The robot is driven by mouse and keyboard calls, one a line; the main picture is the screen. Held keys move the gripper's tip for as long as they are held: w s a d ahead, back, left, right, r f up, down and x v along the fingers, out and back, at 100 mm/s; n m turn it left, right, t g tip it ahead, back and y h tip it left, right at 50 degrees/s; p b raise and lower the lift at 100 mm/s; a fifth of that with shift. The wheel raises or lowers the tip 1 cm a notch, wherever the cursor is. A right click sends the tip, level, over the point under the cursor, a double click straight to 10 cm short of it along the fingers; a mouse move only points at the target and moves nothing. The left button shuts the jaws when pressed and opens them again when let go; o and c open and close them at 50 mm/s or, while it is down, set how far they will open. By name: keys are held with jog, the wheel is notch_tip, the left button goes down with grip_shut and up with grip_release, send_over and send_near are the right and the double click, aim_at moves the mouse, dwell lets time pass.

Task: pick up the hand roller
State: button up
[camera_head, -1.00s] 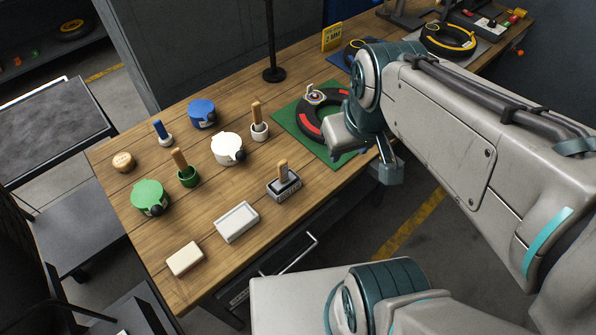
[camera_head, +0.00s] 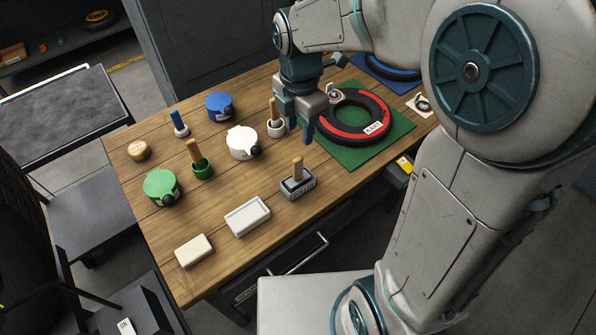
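A wooden-handled tool (camera_head: 298,170) stands upright in a small grey-and-black holder (camera_head: 298,186) near the table's front edge. It looks like the hand roller, but its head is hidden in the holder. Two more upright wooden handles stand in a green cup (camera_head: 202,168) and a white cup (camera_head: 276,128). My gripper (camera_head: 299,132) points down, close to the white cup and the green mat's left edge. It is behind and above the grey holder, apart from it. Its fingers look spread, with nothing visible between them.
A tyre (camera_head: 352,118) lies on the green mat (camera_head: 390,140) at right. Blue (camera_head: 219,106), white (camera_head: 243,142) and green (camera_head: 161,187) lidded pots stand left. A white tray (camera_head: 247,217) and a cream block (camera_head: 194,250) lie along the front. Bare wood separates these items.

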aim_at(298, 158)
notch_tip(298, 158, down, 8)
jog(key=shift+r+p, duration=0.1)
jog(key=shift+p, duration=0.2)
jog(key=shift+w+a+f+p, duration=0.15)
jog(key=shift+f+p, duration=0.55)
jog(key=shift+f, duration=2.05)
jog(key=shift+c, duration=0.3)
grip_shut()
